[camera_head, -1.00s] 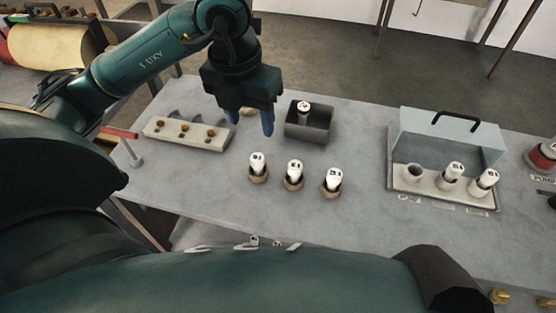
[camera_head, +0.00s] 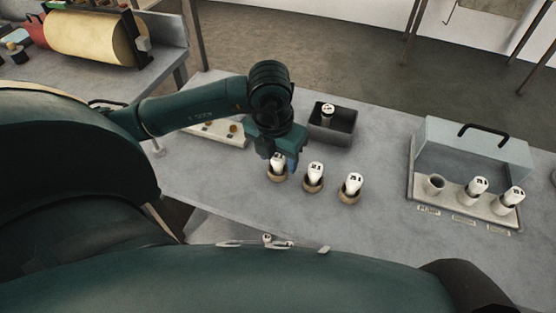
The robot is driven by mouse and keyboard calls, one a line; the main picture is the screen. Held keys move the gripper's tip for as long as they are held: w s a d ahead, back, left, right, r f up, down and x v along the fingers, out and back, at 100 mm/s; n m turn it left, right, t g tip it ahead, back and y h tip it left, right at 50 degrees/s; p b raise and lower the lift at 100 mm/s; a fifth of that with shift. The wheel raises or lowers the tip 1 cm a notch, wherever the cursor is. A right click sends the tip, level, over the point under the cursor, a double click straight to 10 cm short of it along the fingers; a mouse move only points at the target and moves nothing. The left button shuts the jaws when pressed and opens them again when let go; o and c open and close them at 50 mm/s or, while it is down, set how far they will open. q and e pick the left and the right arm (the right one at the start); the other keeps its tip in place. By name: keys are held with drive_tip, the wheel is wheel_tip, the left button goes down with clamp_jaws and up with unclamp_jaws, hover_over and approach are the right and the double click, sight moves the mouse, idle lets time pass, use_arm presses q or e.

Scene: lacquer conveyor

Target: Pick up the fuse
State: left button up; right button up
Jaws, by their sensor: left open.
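Three white fuses with dark numbers stand in brown round holders on the grey table: a left one (camera_head: 278,164), a middle one (camera_head: 315,172) and a right one (camera_head: 351,184). My left gripper (camera_head: 282,159) is open and low over the left fuse. Its blue fingers are beside the fuse's upper part; I cannot tell whether they touch it. Another white fuse (camera_head: 327,112) stands in a dark open bin (camera_head: 345,136). The open grey fuse box (camera_head: 455,152) holds two white fuses (camera_head: 476,187) and an empty socket (camera_head: 434,184). My right gripper is not in view.
A pale block with brass knobs (camera_head: 222,132) lies partly behind my left arm. A bench with a cream roll (camera_head: 90,38) is at the back left. The table (camera_head: 385,130) is clear between the bin and the fuse box.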

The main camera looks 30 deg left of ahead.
use_arm(q)
drive_tip(key=shift+f, duration=0.15)
drive_tip(key=c, duration=1.1)
